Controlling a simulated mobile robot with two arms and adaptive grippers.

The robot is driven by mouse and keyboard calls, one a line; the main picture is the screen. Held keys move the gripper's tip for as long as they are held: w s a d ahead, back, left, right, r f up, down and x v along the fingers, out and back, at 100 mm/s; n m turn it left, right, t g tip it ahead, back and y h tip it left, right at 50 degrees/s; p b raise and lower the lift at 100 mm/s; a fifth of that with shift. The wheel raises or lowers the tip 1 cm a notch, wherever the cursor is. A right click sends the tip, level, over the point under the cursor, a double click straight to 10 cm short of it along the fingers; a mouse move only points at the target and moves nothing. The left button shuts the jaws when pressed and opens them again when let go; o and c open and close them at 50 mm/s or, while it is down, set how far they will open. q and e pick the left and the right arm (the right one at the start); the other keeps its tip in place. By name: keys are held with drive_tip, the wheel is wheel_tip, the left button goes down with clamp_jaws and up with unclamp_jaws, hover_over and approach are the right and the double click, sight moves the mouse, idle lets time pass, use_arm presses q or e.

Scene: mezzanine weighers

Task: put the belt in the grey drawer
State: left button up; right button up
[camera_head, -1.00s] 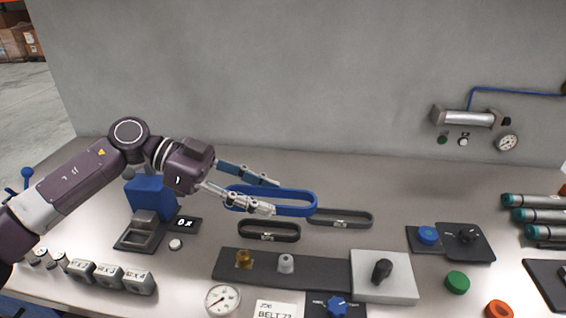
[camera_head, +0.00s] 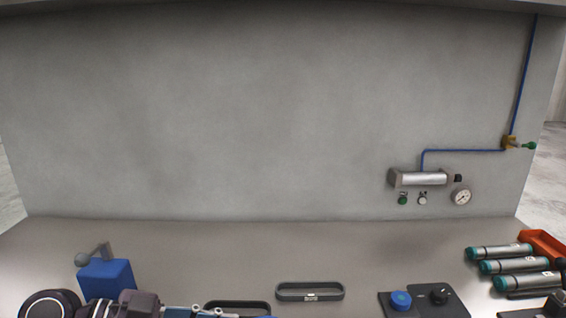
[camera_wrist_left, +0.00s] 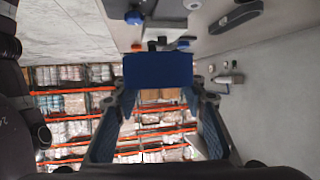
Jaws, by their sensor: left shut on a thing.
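My left gripper (camera_head: 205,312) is at the bottom edge of the head view, mostly cut off. The rest of the belt is hidden or out of frame. Two dark belts lie on the bench, one (camera_head: 310,291) right of the gripper and one (camera_head: 237,306) close beside it. I cannot make out the grey drawer in any view. My right gripper is not in view.
A blue device with a lever (camera_head: 106,277) stands at the left. A blue knob (camera_head: 400,300) on a dark plate and teal-ended cylinders (camera_head: 500,252) are at the right, by an orange bin (camera_head: 545,245). The bench's rear strip (camera_head: 230,240) is clear before the grey wall.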

use_arm(q)
drive_tip(key=s+a+f+n+t+y, duration=0.1)
drive_tip(key=s+a+f+n+t, duration=0.1)
drive_tip(key=a, duration=0.2)
drive_tip(key=s+a+f+n+t+y, duration=0.1)
drive_tip(key=a+f+n+t, duration=0.1)
drive_tip(key=a, duration=0.3)
drive_tip(key=shift+s+t, duration=0.35)
drive_tip(key=shift+t, duration=0.05)
drive_tip(key=shift+f, duration=0.1)
